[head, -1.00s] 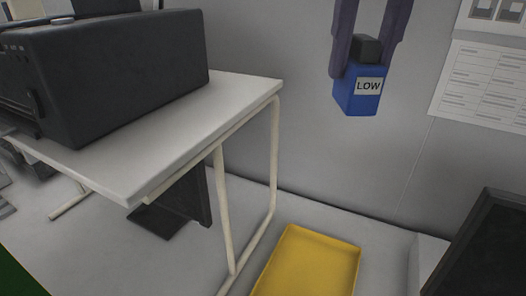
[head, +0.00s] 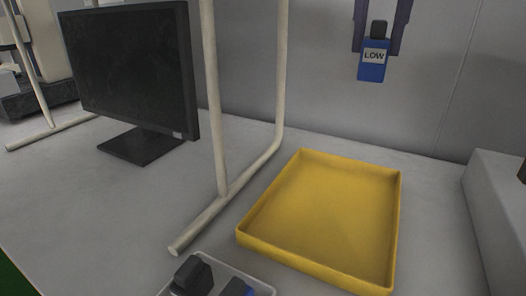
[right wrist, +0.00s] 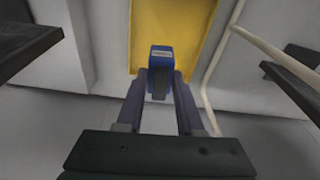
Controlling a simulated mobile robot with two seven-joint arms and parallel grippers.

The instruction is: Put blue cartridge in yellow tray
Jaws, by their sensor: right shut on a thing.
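The blue cartridge (head: 373,64) has a white "LOW" label and a black top. My right gripper (head: 379,38) is shut on it near the top of the head view and holds it in the air, beyond and above the yellow tray. The yellow tray (head: 252,245) is shallow and empty and stands on the grey surface. In the right wrist view the cartridge (right wrist: 161,57) is between the fingers of the right gripper (right wrist: 160,86), with the tray (right wrist: 205,22) behind it. My left gripper is not in view.
A small light tray (head: 243,272) with dark and blue pieces lies at the bottom of the head view. A black monitor (head: 128,70) is farther left. A grey block (head: 498,205) is at the right.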

